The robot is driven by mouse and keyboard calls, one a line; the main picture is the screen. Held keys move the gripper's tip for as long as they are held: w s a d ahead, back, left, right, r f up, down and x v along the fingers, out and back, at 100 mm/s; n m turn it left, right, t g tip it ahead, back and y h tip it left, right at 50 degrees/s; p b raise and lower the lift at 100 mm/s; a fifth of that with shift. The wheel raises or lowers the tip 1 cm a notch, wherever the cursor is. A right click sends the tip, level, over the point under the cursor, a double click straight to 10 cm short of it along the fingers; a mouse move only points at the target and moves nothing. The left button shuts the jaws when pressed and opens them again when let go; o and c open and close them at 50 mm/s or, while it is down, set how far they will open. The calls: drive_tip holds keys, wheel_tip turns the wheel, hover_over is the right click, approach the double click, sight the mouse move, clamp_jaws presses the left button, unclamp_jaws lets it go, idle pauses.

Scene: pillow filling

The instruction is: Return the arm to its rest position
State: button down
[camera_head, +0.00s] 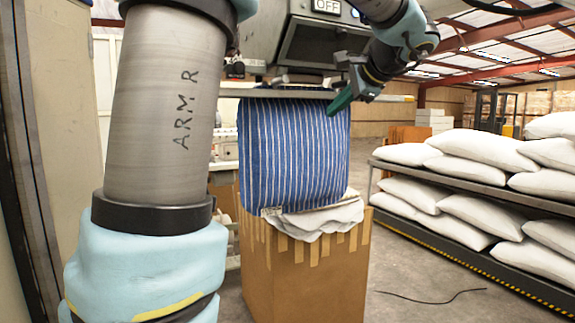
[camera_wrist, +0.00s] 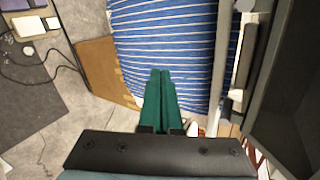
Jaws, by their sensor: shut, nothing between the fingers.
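My gripper (camera_head: 342,101) is at the upper middle of the head view, in front of the right edge of a blue-and-white striped pillow (camera_head: 292,150). Its green fingers (camera_wrist: 161,95) are together and empty in the wrist view, with the striped pillow (camera_wrist: 170,40) beyond them. The pillow hangs upright below a metal bar of the machine, its lower edge at the top of a cardboard box (camera_head: 300,275). White cloth (camera_head: 318,220) lies over the box's rim. My arm fills the left of the head view and hides what is behind it.
The machine (camera_head: 325,45), with a panel reading OFF, stands above the pillow. A rack (camera_head: 480,185) of white pillows is on the right. A dark cable (camera_head: 430,298) lies on the floor between box and rack. A pallet jack or forklift (camera_head: 492,105) stands far back.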

drive_tip(key=s+a+f+n+g+h, duration=0.15)
drive_tip(key=a+f, duration=0.25)
drive_tip(key=f, duration=0.4)
drive_tip(key=s+a+f+n+g, duration=0.2)
drive_tip(key=a+f+g, duration=0.1)
drive_tip(key=f, duration=0.4)
drive_tip(key=s+a+f+n+g+h, duration=0.15)
drive_tip(key=a+f, duration=0.25)
drive_tip(key=f, duration=0.4)
drive_tip(key=s+a+f+n+g+h, duration=0.1)
drive_tip(key=s+a+f+n, duration=0.2)
drive_tip(key=s+f+n, duration=0.1)
drive_tip(key=s+a+f+n+g+h, duration=0.1)
drive_tip(key=s+a+f+n+h, duration=0.1)
drive_tip(key=s+a+f+n, duration=0.2)
drive_tip(key=s+f, duration=0.3)
drive_tip(key=f, duration=0.1)
drive_tip(key=shift+s+f+n+g, duration=0.25)
drive_tip(key=shift+f+n+g, duration=0.05)
drive_tip(key=shift+n+g, duration=0.1)
